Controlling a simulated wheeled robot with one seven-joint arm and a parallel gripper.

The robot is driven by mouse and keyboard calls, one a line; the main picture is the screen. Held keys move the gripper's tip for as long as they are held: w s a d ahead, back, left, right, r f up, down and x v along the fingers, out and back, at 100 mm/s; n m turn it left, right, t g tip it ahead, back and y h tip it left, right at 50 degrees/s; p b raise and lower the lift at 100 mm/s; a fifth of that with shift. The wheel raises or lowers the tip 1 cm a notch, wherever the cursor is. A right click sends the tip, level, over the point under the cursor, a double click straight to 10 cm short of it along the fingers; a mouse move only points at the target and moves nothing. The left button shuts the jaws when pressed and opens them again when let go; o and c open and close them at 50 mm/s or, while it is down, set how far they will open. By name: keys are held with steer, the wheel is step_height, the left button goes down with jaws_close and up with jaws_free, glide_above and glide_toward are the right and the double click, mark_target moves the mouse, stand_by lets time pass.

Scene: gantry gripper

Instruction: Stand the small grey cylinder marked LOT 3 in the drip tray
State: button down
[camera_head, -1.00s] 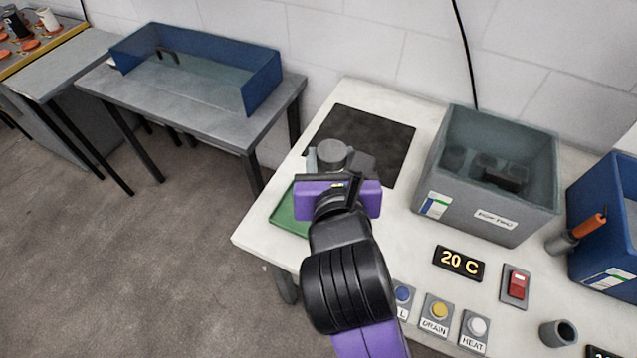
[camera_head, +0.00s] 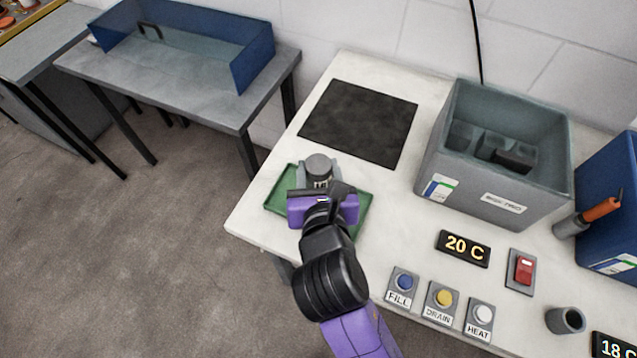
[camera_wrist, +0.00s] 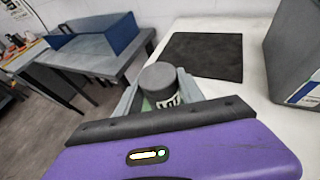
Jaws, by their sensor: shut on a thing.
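The small grey cylinder (camera_head: 319,168) is upright between the fingers of my gripper (camera_head: 319,180), which is shut on it. In the wrist view the cylinder (camera_wrist: 159,82) shows a dark grey top and a white label with dark letters, partly cut off by the gripper body, so I cannot read it in full. The green drip tray (camera_head: 281,194) lies on the white table under my gripper. The cylinder is over the tray in the head view. Its lower end is hidden, so I cannot tell whether it touches the tray floor.
A black mat (camera_head: 360,121) lies behind the tray. A grey bin (camera_head: 483,206) with dark items inside stands to the right. Buttons (camera_head: 440,301), a 20 C display (camera_head: 463,249) and a red switch (camera_head: 521,271) are nearer the front. A blue bin (camera_head: 612,215) stands at far right.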

mark_target(319, 185)
steer(key=shift+f+b, duration=0.35)
steer(key=shift+f, duration=2.1)
steer(key=shift+f, duration=0.1)
steer(key=c, duration=0.7)
jaws_free()
steer(key=shift+f, duration=0.1)
steer(key=shift+s, duration=0.15)
steer(key=v, duration=1.1)
steer(key=shift+s+d+r, duration=0.15)
steer(key=shift+s+r, duration=0.05)
steer(key=shift+s, duration=0.15)
